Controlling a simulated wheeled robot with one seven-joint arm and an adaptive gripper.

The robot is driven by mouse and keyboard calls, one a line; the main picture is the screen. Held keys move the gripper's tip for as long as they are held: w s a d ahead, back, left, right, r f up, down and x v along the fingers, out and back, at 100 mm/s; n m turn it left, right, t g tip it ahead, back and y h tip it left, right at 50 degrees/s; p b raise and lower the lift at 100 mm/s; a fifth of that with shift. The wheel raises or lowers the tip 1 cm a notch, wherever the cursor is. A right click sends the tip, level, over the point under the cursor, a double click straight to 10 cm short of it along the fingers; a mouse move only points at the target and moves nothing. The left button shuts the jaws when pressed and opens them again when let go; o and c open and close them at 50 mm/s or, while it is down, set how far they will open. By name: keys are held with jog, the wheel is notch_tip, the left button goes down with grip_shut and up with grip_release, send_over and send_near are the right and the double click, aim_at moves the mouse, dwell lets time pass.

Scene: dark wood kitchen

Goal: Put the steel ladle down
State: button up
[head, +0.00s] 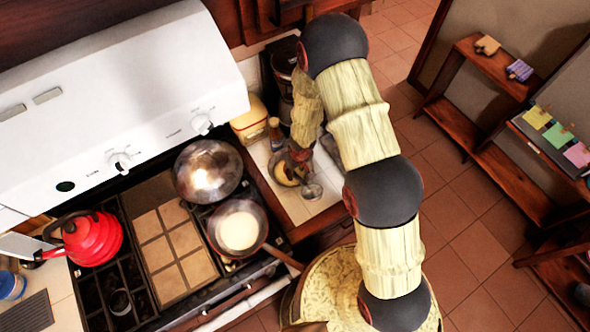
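The steel ladle (312,190) shows as a small shiny round bowl with a short stem, over or on the pale counter right of the stove; I cannot tell whether it touches. My gripper (300,161) is low over the same counter, at the ladle's upper end. The forearm and gripper body cover most of the handle. The fingers are small and dark here, so I cannot see whether they are closed around the handle.
A yellowish round item (287,173) sits close left of the ladle. Behind stand a bottle (275,134), a cream canister (249,122) and a dark appliance (284,75). The stove holds a pan (239,230), a domed metal piece (208,171) and a red kettle (92,240). The counter's front strip is clear.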

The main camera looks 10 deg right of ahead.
aim_at(298, 177)
notch_tip(298, 177, up, 13)
jog(key=s+p, duration=0.1)
jog(key=p, duration=0.7)
jog(key=shift+s+d+f+p, duration=0.15)
jog(key=shift+s+d+p, duration=0.2)
jog(key=shift+s, duration=0.05)
